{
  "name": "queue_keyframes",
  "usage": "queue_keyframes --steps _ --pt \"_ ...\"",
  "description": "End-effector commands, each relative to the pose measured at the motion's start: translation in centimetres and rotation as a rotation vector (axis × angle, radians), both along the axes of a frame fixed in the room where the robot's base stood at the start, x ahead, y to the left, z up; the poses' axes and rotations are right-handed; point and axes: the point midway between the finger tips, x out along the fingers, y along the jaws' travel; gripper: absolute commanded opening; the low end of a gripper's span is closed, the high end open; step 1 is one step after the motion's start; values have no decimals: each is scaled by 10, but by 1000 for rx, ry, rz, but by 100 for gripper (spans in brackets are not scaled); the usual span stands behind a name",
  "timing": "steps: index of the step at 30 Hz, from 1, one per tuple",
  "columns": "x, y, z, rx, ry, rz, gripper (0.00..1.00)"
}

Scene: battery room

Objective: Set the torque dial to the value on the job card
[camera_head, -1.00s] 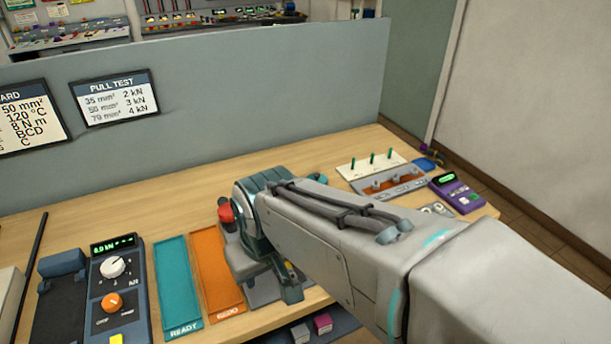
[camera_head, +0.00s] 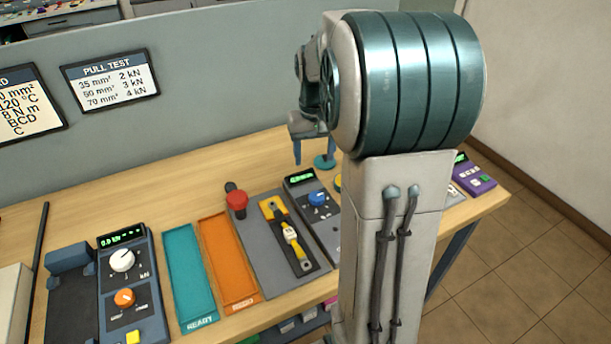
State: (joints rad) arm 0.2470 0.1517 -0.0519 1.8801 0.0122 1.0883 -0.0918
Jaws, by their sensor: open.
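The job card (camera_head: 22,110) hangs at the left of the partition, cut off by the picture edge. My arm hides the unit's right side. My gripper (camera_head: 313,162) points down with its fingers apart and empty, above the back of the bench beyond the blue dial. It is not touching the dial.
Left of the dial unit are a grey plate (camera_head: 262,262) with a red knob (camera_head: 237,199) and a yellow-black tool (camera_head: 290,238), an orange tray (camera_head: 229,258) and a teal tray (camera_head: 189,275). A pull tester (camera_head: 128,280) stands farther left. A purple device (camera_head: 474,180) sits at right.

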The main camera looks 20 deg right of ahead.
Motion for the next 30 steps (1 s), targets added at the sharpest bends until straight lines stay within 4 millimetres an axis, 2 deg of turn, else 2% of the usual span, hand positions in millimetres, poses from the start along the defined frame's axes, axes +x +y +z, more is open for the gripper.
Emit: queue_keyframes --steps 3,10,24,30 --pt "11 -12 -4 3 18 -13 59" --pt "14 -16 -22 5 27 -16 59" --pt "13 -15 -116 5 26 -15 59" --pt "13 -15 -139 5 25 -15 59"
